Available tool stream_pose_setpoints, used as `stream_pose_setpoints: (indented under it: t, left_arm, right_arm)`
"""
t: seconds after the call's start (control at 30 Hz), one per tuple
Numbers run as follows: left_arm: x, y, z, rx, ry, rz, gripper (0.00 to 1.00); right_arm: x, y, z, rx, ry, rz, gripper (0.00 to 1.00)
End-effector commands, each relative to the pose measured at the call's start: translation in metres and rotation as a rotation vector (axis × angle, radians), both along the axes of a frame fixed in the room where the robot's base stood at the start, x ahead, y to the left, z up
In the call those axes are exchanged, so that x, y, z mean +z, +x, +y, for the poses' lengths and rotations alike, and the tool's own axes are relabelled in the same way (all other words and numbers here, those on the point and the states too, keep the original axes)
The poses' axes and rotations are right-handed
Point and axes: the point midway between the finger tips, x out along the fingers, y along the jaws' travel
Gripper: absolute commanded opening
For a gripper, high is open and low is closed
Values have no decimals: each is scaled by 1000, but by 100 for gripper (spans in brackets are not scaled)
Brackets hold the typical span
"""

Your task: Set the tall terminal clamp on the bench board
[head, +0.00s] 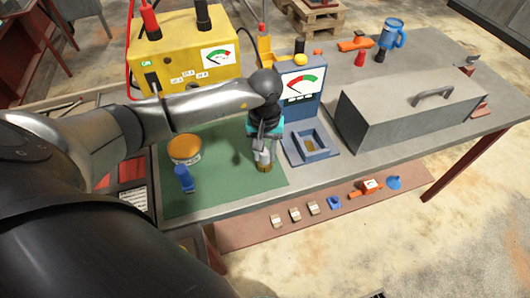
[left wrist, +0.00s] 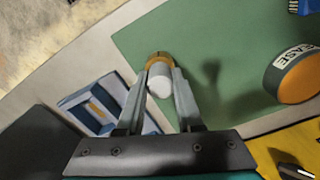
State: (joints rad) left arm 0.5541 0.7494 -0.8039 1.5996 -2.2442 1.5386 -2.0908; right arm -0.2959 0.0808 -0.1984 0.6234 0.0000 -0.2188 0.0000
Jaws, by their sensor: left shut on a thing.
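My left gripper (head: 264,148) points down over the right part of the green bench board (head: 228,190). It is shut on the tall terminal clamp (head: 264,166), a pale grey cylinder with a brass-coloured lower end. In the left wrist view the clamp (left wrist: 160,80) sits between the fingertips (left wrist: 162,92), with green board (left wrist: 205,55) around much of it. The clamp looks upright, at or just above the board near its right edge; I cannot tell whether it touches. My right gripper is not in view.
A grease tin (head: 185,150) and a small blue object (head: 184,179) stand on the board's left. A blue meter stand (head: 308,140) is close on the right, then a grey toolbox (head: 410,112). A yellow charger (head: 180,50) stands behind. Several small parts lie on the front ledge (head: 250,236).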

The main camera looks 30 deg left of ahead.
Motion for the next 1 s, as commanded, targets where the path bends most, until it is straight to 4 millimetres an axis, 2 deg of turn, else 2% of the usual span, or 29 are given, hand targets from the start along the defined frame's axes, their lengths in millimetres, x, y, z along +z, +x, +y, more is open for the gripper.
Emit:
stream_pose_setpoints:
  t: [0.4, 0.43, 0.6, 0.7, 1.0]
  left_arm:
    - [-8, 1, 0, -1, 0, -4, 0]
    - [-8, 0, 0, -1, 0, -2, 38]
    - [-7, 0, 0, 0, 0, -1, 57]
    - [-7, 0, 0, 0, 0, -1, 65]
    - [-4, 0, 0, 0, 0, -1, 65]
  right_arm:
    - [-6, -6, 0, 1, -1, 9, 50]
    - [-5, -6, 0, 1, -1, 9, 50]
    - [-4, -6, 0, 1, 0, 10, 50]
    - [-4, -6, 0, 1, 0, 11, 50]
    - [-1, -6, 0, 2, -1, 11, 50]
